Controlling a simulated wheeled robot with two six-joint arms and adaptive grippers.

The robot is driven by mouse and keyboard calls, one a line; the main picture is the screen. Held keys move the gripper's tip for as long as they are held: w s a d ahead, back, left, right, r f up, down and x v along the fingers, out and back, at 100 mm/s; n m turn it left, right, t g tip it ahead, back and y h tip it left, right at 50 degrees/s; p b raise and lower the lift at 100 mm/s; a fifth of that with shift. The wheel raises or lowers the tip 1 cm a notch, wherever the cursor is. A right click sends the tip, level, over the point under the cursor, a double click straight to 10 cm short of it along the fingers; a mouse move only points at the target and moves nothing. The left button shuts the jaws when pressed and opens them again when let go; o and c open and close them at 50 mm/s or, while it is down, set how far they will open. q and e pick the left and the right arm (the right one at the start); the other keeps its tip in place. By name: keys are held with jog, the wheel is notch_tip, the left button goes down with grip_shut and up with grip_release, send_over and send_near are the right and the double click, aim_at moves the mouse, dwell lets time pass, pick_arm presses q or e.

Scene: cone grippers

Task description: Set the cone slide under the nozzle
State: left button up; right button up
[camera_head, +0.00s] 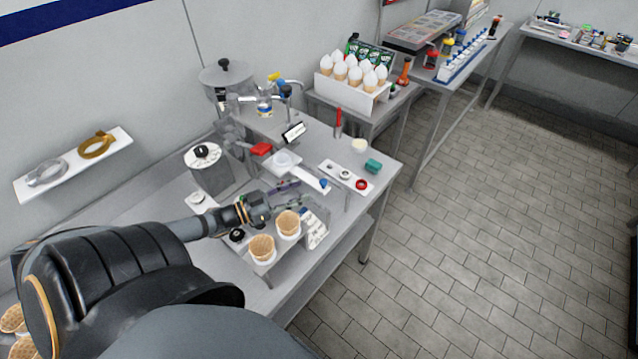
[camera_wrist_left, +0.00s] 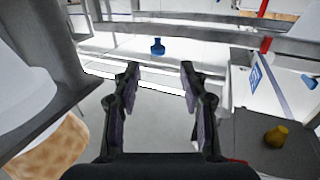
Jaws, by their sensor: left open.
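The white slide (camera_head: 306,177) lies on the steel bench by the dispensing machine (camera_head: 262,118), with a blue knob (camera_head: 324,183) at its near right end. A small white round piece (camera_head: 284,160) sits near its far end. In the left wrist view the blue knob (camera_wrist_left: 157,46) stands ahead, roughly between the fingers and apart from them. My left gripper (camera_head: 297,193) is open and empty, just in front of the slide; its two fingers also show in the wrist view (camera_wrist_left: 160,72). I cannot make out the nozzle clearly. My right gripper is out of view.
A yellow knob (camera_wrist_left: 277,136) shows at the wrist view's right. The tiled floor right of the bench is clear.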

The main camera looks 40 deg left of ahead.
aim_at(318, 189)
pick_arm(q)
jog(key=b+x, duration=0.3)
jog(key=x, duration=0.4)
jog(key=shift+d+b, duration=0.1)
jog(key=shift+b, duration=0.2)
jog(key=shift+s+r, duration=0.1)
jog(key=shift+r, duration=0.05)
grip_shut()
